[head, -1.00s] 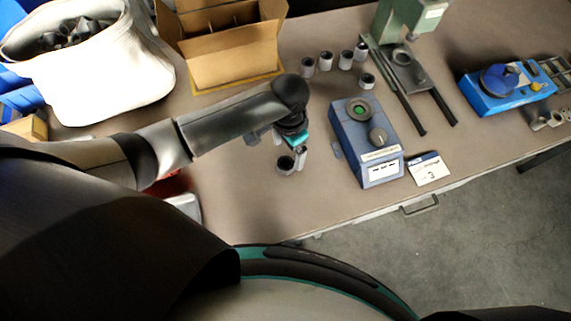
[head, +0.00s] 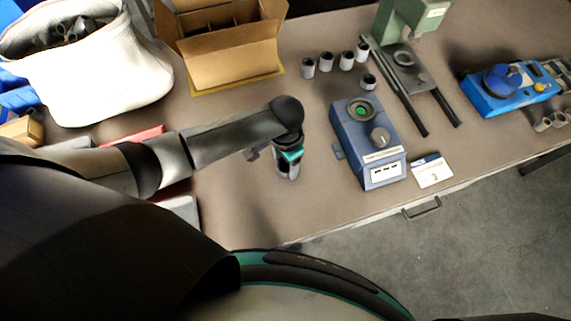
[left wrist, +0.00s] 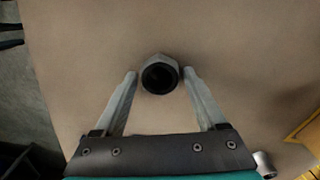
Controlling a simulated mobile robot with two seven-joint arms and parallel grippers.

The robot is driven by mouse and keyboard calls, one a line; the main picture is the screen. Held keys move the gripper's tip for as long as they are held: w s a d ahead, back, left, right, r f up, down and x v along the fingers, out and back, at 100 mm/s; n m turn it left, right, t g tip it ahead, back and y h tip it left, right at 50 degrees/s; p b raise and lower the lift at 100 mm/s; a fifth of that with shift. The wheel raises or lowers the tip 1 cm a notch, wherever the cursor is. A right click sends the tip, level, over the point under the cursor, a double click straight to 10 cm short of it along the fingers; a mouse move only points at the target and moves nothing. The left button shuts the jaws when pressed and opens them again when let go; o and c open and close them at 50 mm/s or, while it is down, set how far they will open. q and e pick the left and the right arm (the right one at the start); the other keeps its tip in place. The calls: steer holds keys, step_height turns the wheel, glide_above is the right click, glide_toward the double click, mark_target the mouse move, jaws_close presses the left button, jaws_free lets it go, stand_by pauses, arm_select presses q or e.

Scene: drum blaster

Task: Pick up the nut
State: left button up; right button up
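The nut (left wrist: 160,76) is a grey hex piece with a dark round hole, standing on the brown table in the left wrist view. My left gripper (left wrist: 159,76) is open, with one finger on each side of the nut near the fingertips. A small gap shows on both sides, the right one very narrow. In the head view my left gripper (head: 288,172) points down at the table, left of the blue device, and largely hides the nut. My right gripper is not in view.
A blue device (head: 368,140) with a green-lit socket stands to the right, with a card (head: 431,171) labelled 3. Several grey cylindrical parts (head: 326,63) stand behind. A cardboard box (head: 235,62), white bin (head: 110,75) and green press (head: 410,35) line the back. The table front is clear.

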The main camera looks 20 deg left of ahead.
arm_select(q)
jaws_close()
stand_by(0.3)
steer(key=shift+r, duration=0.1)
